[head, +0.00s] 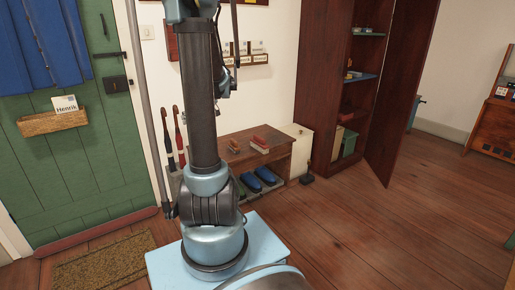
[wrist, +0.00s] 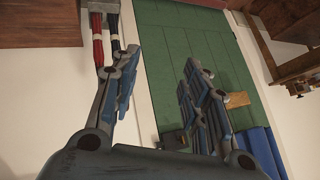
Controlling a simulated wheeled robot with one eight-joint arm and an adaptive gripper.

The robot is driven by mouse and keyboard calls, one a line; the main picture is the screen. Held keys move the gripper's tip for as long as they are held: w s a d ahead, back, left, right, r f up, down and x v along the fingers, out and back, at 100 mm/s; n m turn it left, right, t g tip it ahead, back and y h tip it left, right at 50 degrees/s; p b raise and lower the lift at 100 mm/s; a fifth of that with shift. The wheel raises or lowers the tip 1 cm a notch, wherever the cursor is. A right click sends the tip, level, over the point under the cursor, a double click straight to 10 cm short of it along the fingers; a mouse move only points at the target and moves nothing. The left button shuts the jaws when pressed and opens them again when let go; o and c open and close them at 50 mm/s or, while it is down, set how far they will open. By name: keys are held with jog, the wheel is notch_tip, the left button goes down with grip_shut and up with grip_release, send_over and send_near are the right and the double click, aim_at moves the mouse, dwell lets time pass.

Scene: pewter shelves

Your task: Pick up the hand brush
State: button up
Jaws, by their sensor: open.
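No thing can be told for certain as the hand brush. Small brownish and red items lie on the wooden bench (head: 226,157) in the head view, among them a brown item (head: 233,147) and red blocky items (head: 260,146); they are too small to name. In the wrist view my gripper (wrist: 165,85) is open, its two fingers wide apart with nothing between them. Beyond it are the wall and the green door (wrist: 190,65). My arm stands in front of part of the bench in the head view.
Blue shoes (head: 258,180) sit under the bench, and umbrellas (head: 180,135) stand to its left. A white box (head: 298,150) and a dark red cabinet (head: 325,75) with an open door stand to the right. The wood floor (head: 390,220) is clear at the right.

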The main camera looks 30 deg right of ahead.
jog(key=w+d+f+t, duration=0.2)
jog(key=w+d+f, duration=0.2)
jog(key=d, duration=0.5)
jog(key=w+d+f+t, duration=0.2)
jog(key=w+d+f, duration=0.2)
jog(key=d, duration=0.6)
jog(key=w+d+f+t, duration=0.2)
jog(key=w+d+f, duration=0.25)
jog(key=d, duration=0.45)
jog(key=s+d+f+t+h, duration=0.1)
jog(key=d+f, duration=0.3)
jog(key=d, duration=0.3)
jog(key=s+d+f+t, duration=0.1)
jog(key=d+f+t, duration=0.1)
jog(key=d+f, duration=0.35)
jog(key=t+h, duration=0.2)
send_near(259, 139)
jog(key=w, duration=1.1)
jog(key=shift+w+a+f, duration=0.1)
jog(key=shift+w+f, duration=0.05)
jog(key=shift+f, duration=0.15)
jog(key=shift+c, duration=0.3)
jog(key=c, duration=0.7)
